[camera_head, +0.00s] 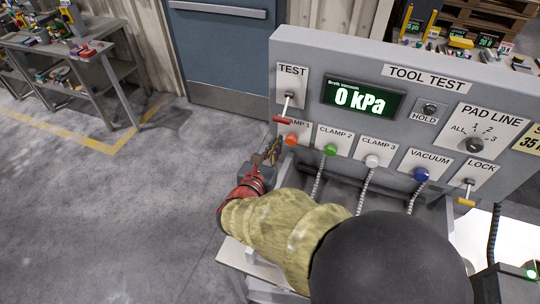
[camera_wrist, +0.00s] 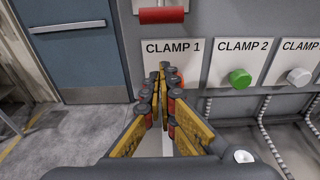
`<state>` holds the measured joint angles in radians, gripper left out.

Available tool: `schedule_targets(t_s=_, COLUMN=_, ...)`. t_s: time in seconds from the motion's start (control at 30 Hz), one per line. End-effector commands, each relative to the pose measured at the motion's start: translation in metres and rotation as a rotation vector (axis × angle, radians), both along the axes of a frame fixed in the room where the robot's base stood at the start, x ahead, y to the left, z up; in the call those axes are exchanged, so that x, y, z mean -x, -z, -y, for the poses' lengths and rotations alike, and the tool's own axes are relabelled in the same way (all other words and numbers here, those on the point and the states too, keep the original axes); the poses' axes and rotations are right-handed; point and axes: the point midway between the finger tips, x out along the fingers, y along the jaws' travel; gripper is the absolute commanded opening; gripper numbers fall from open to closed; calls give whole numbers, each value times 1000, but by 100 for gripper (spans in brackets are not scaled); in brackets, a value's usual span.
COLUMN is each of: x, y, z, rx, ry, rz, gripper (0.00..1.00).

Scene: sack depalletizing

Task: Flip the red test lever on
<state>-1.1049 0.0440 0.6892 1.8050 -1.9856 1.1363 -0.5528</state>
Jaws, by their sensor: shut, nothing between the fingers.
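The red test lever (camera_head: 283,119) hangs down from the plate labelled TEST (camera_head: 292,72) at the left end of the grey panel. Its red grip also shows at the top of the wrist view (camera_wrist: 162,15). My gripper (camera_head: 274,148) is shut and empty, just below and left of the lever in the head view. In the wrist view my gripper's fingertips (camera_wrist: 165,72) are together in front of the CLAMP 1 label, below the red grip and apart from it in the picture. The lever's upper part is out of the wrist view.
The display (camera_head: 362,99) reads 0 kPa. An orange knob (camera_head: 291,140) sits close by my gripper; green (camera_head: 330,150), white (camera_head: 372,161) and blue (camera_head: 421,174) knobs follow rightward. A yellow-gripped LOCK lever (camera_head: 465,201) is at right. Open floor lies left of the panel.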

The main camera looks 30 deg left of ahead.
Motion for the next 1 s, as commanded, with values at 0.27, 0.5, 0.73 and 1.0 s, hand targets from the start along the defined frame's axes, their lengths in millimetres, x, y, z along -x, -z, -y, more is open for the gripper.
schedule_targets(t_s=0.27, x=-15, y=-23, z=-3, rx=-4, ry=-1, rz=1, gripper=0)
schedule_targets(t_s=0.5, x=-12, y=-36, z=-2, rx=-1, ry=-2, rz=0, gripper=0)
schedule_targets(t_s=0.73, x=-12, y=-37, z=-1, rx=-1, ry=-1, rz=0, gripper=0)
schedule_targets(t_s=1.0, x=-11, y=-39, z=-1, rx=0, ry=-1, rz=-10, gripper=0)
